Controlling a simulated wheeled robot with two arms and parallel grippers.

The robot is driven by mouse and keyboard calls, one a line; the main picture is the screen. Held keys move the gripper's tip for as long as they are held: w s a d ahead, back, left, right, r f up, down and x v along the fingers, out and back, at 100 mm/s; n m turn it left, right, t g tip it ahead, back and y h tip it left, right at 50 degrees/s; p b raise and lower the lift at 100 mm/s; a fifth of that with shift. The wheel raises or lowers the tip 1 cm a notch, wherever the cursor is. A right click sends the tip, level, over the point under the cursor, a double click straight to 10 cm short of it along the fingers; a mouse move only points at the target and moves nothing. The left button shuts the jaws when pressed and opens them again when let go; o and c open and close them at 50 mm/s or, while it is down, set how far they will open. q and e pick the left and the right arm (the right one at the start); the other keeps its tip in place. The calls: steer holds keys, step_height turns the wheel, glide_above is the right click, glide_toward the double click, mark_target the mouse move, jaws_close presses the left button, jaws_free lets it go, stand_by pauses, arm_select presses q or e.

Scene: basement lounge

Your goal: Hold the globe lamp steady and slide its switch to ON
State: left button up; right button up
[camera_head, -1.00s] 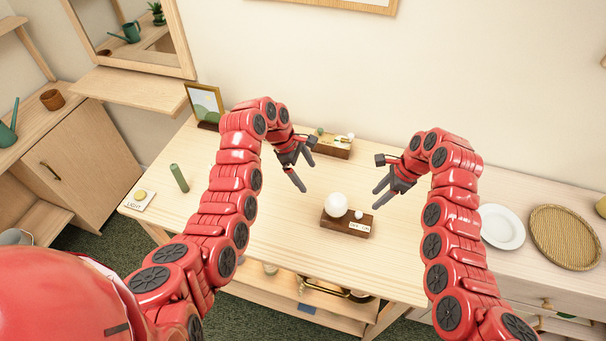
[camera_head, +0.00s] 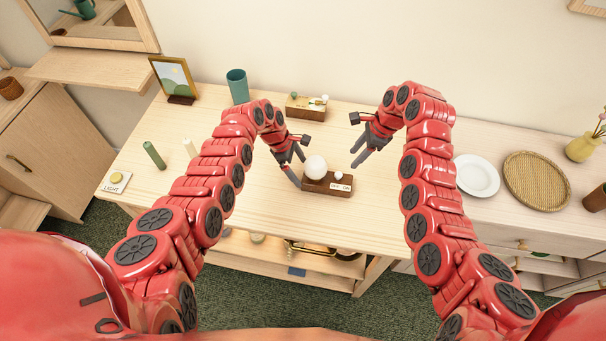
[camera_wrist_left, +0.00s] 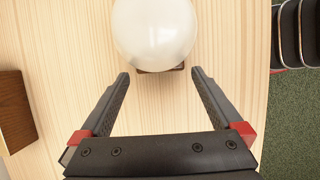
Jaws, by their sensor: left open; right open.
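The globe lamp's white globe (camera_head: 315,167) sits on a brown wooden base (camera_head: 318,187) on the table. An OFF/ON label (camera_head: 341,187) is on the base, right of the globe; a small pale knob (camera_head: 335,176) shows just behind the label. My left gripper (camera_head: 298,170) is open just left of the globe. In the left wrist view, the globe (camera_wrist_left: 155,30) is ahead of the open, empty fingers (camera_wrist_left: 160,73), and hides most of the base. My right gripper (camera_head: 354,157) is open and empty, to the right of and behind the lamp.
A second wooden box (camera_head: 306,113) with small items stands at the back. A teal cup (camera_head: 237,85), picture frame (camera_head: 173,80), green cylinder (camera_head: 154,155), cream cylinder (camera_head: 189,148) and LIGHT button plate (camera_head: 116,181) are to the left. A white plate (camera_head: 477,176) is to the right.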

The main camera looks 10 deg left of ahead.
arm_select(q)
steer(key=x, duration=0.2)
steer(key=shift+s+d+f, duration=0.15)
steer(key=shift+d+f, duration=0.05)
steer(key=shift+f, duration=0.1)
steer(key=shift+d+f, duration=0.15)
steer(key=shift+f, duration=0.3)
